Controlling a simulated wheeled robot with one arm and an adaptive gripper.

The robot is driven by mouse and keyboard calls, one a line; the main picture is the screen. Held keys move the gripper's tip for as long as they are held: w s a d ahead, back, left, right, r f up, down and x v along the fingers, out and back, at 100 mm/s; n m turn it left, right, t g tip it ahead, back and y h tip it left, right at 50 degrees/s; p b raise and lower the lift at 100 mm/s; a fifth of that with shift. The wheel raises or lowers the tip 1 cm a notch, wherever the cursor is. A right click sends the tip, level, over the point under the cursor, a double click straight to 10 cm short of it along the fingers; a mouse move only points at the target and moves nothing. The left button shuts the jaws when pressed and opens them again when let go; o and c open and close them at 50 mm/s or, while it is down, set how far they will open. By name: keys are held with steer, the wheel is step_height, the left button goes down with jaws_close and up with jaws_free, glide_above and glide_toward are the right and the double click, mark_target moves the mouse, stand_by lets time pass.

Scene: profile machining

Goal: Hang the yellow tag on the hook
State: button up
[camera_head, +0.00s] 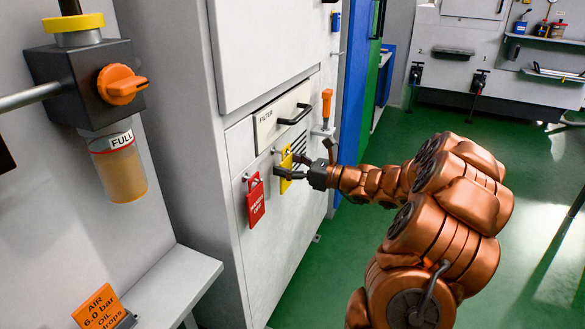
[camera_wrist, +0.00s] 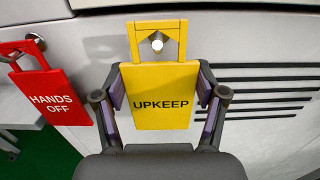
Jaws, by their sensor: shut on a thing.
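The yellow tag (camera_wrist: 163,88) reads "UPKEEP" and hangs upright in front of the grey cabinet. My gripper (camera_wrist: 160,92) is shut on its two side edges. The tag's square loop stands above the jaws, and the pale round end of a hook (camera_wrist: 157,44) shows inside the loop opening. I cannot tell whether the loop rests on the hook. In the head view the yellow tag (camera_head: 286,168) is partly hidden by my gripper (camera_head: 291,168), which reaches in from the right.
A red "HANDS OFF" tag (camera_wrist: 46,98) hangs on a hook just to the left. Vent slots (camera_wrist: 265,92) lie to the right. A "FILTER" drawer (camera_head: 281,117) with a black handle is above, and an orange-handled tool (camera_head: 326,104) stands to the right.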

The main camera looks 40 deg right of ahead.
steer(key=shift+w+a, duration=0.15)
steer(key=shift+w, duration=0.05)
steer(key=shift+w+a+f+p, duration=0.25)
steer(key=shift+w+f+p, duration=0.1)
steer(key=shift+w+p, duration=0.15)
steer(key=shift+f, duration=0.2)
steer(key=o, duration=1.1)
steer(key=v, duration=1.2)
steer(key=shift+f, duration=0.1)
